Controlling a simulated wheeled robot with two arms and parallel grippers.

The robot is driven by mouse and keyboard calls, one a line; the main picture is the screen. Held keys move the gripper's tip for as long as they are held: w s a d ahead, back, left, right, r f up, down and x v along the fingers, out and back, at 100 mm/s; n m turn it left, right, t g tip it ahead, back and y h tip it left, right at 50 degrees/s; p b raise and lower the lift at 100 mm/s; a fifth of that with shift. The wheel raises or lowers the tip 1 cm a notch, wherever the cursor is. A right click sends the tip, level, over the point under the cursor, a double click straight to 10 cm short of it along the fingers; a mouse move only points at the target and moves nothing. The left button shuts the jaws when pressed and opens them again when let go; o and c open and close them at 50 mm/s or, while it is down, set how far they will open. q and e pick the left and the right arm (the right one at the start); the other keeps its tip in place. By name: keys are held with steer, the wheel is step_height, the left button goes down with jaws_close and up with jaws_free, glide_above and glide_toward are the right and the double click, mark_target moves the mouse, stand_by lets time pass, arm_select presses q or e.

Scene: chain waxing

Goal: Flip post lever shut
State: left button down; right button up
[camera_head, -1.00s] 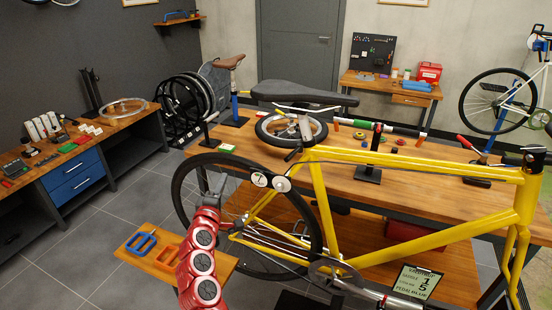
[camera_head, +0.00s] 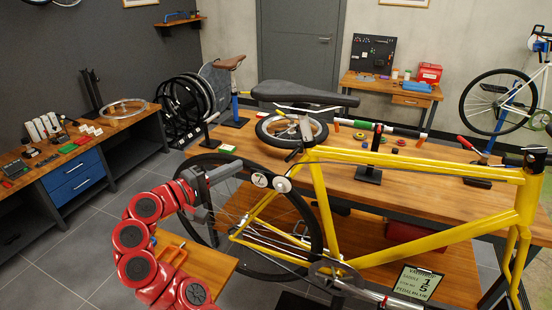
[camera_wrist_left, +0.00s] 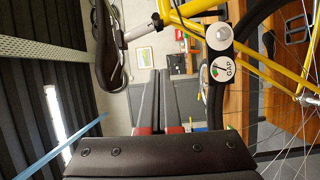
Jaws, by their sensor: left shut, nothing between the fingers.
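The yellow bicycle (camera_head: 318,200) stands side-on with its black saddle (camera_head: 303,95) at the top. A small dark lever (camera_head: 293,155) sticks out leftward at the seat-post clamp. Its exact angle is hard to judge. In the left wrist view, the seat post (camera_wrist_left: 139,29) enters the yellow frame near the top, with a dark part at the joint. My left gripper (camera_head: 238,166) is shut and empty, above the rear wheel, left of and a little below the lever, not touching it. Its closed fingers show in the left wrist view (camera_wrist_left: 160,78). My right gripper is not in view.
A round gauge (camera_head: 260,180) marked GAP in the wrist view (camera_wrist_left: 222,69) and a white disc (camera_head: 282,185) sit just right of my fingertips. The rear wheel (camera_head: 305,216) is below. A long wooden bench (camera_head: 400,182) stands behind the bicycle. A small wooden tray (camera_head: 214,266) lies lower left.

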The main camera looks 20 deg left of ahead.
mark_target(294, 154)
arm_select(q)
steer(key=shift+w, duration=0.1)
steer(key=w+d+p, duration=0.5)
steer(key=w+d, duration=0.3)
steer(key=shift+d, duration=0.15)
steer(key=shift+f, duration=0.1)
steer(key=shift+p, duration=0.3)
